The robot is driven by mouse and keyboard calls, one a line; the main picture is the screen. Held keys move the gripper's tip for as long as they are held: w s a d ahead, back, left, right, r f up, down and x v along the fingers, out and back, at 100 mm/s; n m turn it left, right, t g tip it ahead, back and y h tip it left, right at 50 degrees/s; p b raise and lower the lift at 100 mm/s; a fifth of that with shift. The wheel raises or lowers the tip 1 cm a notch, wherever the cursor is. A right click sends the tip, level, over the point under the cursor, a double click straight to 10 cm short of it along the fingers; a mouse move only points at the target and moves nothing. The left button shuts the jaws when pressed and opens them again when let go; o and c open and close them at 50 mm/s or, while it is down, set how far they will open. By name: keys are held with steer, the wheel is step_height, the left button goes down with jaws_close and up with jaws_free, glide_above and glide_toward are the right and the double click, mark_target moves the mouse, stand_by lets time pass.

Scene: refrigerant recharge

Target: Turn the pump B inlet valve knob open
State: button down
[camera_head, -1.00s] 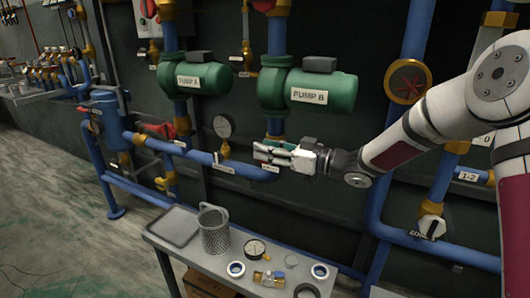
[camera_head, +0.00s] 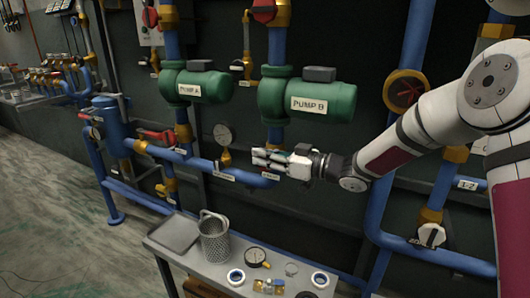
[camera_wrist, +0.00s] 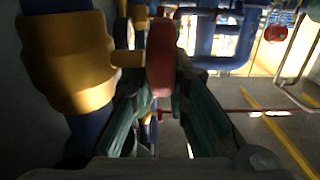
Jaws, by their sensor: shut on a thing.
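Pump B (camera_head: 307,98) is a green motor unit with a white label on the wall. My gripper (camera_head: 258,160) is just below it, at the brass and blue inlet pipe. In the wrist view a red valve knob (camera_wrist: 160,60) stands between the two fingers of my gripper (camera_wrist: 160,95), and the gripper is shut on it. A brass valve body (camera_wrist: 65,60) is to the left of the knob, joined by a brass stem (camera_wrist: 126,63). In the head view my gripper hides the knob, so its turn angle cannot be told there.
Pump A (camera_head: 204,87) and a pressure gauge (camera_head: 222,133) are to the left. A blue pipe (camera_head: 205,163) runs below. A grey bench (camera_head: 185,262) holds a wire basket (camera_head: 214,240), a gauge (camera_head: 256,256) and rings.

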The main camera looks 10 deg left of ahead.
steer(key=shift+w+a+r+g+h+p, duration=0.2)
steer(key=shift+h+p, duration=0.65)
steer(key=shift+p, duration=1.8)
steer(key=shift+s+a+f+g+h+p, duration=0.15)
steer(key=shift+g+h+p, duration=0.5)
steer(key=shift+p, duration=1.95)
steer(key=shift+h+p, duration=0.5)
steer(key=shift+p, duration=0.15)
steer(key=shift+f, duration=0.2)
steer(key=c, duration=1.5)
jaws_free()
steer(key=shift+c, duration=0.2)
steer(key=v, duration=0.7)
steer(key=shift+d, duration=0.2)
